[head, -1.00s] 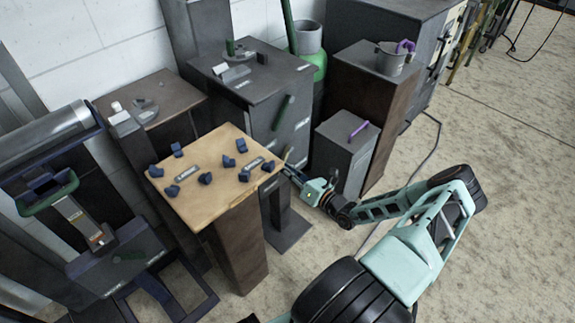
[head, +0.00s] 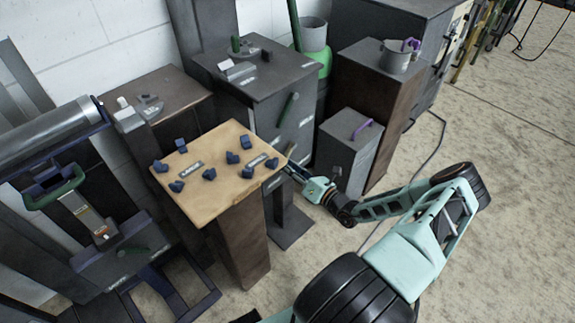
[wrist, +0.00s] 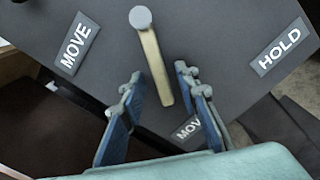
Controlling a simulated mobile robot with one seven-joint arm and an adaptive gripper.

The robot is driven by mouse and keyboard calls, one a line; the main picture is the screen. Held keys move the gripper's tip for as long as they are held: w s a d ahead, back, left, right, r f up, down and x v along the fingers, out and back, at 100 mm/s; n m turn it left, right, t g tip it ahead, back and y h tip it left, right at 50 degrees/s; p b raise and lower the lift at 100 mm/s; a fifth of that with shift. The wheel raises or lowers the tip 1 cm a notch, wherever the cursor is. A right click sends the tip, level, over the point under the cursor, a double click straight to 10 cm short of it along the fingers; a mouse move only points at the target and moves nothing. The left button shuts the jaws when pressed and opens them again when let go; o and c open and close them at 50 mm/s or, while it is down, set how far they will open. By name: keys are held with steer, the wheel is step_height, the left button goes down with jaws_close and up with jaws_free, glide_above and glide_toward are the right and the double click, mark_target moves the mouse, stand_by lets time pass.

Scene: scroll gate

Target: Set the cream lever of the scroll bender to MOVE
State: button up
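In the wrist view the cream lever (wrist: 150,52) is a flat bar on a dark grey panel (wrist: 215,35), with a round grey knob at its upper end. It hangs down and slightly right, between a MOVE label (wrist: 75,44) at left and a HOLD label (wrist: 278,46) at right. A second label reading MOV (wrist: 187,127), partly hidden by a finger, lies below the bar. My gripper (wrist: 160,75) is open, its blue fingers on either side of the bar's lower part with gaps. In the head view my gripper (head: 291,170) is by the wooden table's right edge; the lever cannot be made out there.
The wooden table (head: 225,200) with several blue pieces stands just left of my gripper. Behind are a dark grey cabinet (head: 262,88) with a green handle and a lower grey box (head: 345,150) with a purple handle. Open floor (head: 500,130) lies at right.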

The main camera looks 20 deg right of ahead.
steer(key=v, duration=1.2)
stand_by(0.4)
